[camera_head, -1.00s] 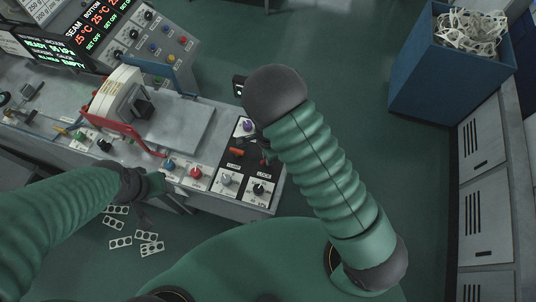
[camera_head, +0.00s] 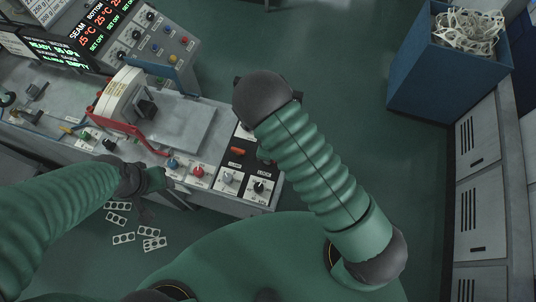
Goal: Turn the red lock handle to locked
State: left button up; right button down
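A red bar handle (camera_head: 132,131) runs along the front of the white press block (camera_head: 119,92), bent down toward the bench edge at its right end. A smaller orange-red lever (camera_head: 237,151) lies on the black panel to the right; I cannot tell from its label which of the two is the lock. My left gripper (camera_head: 152,188) is low at the bench's front edge, below the red bar and apart from it; its fingers are too dark to read. My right gripper is hidden behind my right arm, which reaches over the right end of the bench.
Blue, red and grey knobs (camera_head: 197,171) line the bench's front edge. A flat grey plate (camera_head: 182,128) sits right of the press block. Perforated strips (camera_head: 123,239) lie on the floor. A blue bin (camera_head: 447,75) of scraps stands at the back right. The floor between is clear.

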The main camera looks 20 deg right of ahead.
jog(key=shift+w, duration=0.1)
dwell(0.3)
jog(key=c, duration=1.5)
grip_release()
jog(key=shift+o, duration=0.2)
notch_tip(320, 180, up, 17)
jog(key=p, duration=0.8)
jog(key=shift+f, duration=0.15)
jog(key=shift+w+a, duration=0.1)
jog(key=shift+w, duration=0.05)
